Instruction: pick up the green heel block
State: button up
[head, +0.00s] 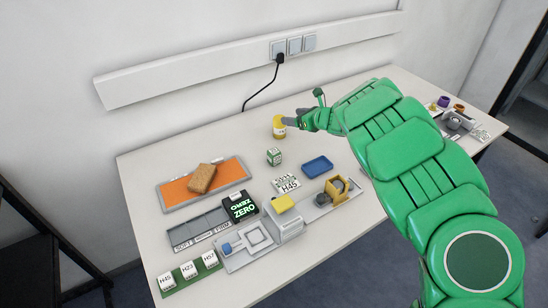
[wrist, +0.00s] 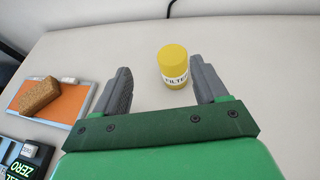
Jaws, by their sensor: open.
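A small green and white block with a label (head: 273,157) stands upright on the table in the head view; it is the closest match to the green heel block, but its label is too small to read. It does not show in the wrist view. My gripper (head: 291,119) is above the far part of the table, beyond that block and up to its right. In the wrist view my gripper (wrist: 160,70) is open, with nothing held. A yellow cylinder marked FILTER (wrist: 173,62) appears between and beyond its fingertips; it also shows in the head view (head: 278,127).
An orange tray (head: 228,171) bears a brown block (head: 201,178). A blue tray (head: 317,166) lies right of the green block.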

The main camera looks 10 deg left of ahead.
jog(key=s+a+f+m, duration=0.1)
jog(key=s+a+f, duration=0.25)
jog(key=s, duration=0.25)
jog(key=shift+s+d+r+m+t+h, duration=1)
jog(key=shift+s+r, duration=1.05)
jog(key=shift+s, duration=1.85)
send_near(274, 151)
jog(key=shift+n, duration=0.3)
jog(key=shift+s+f+x, duration=0.1)
jog(key=shift+s+x, duration=0.05)
jog(key=shift+x, duration=0.85)
jog(key=shift+s+f+x, duration=0.1)
jog(key=shift+s+x, duration=0.05)
jog(key=shift+x, duration=0.9)
jog(key=shift+w+a+f+y, duration=0.3)
jog(key=shift+w+a, duration=0.25)
jog(key=shift+a, duration=0.2)
jog(key=shift+x, duration=0.9)
jog(key=shift+w+d+x, duration=0.1)
jog(key=shift+w+x, duration=0.05)
jog(key=shift+x, duration=0.9)
jog(key=shift+w+d+x, duration=0.1)
jog(key=shift+x, duration=0.9)
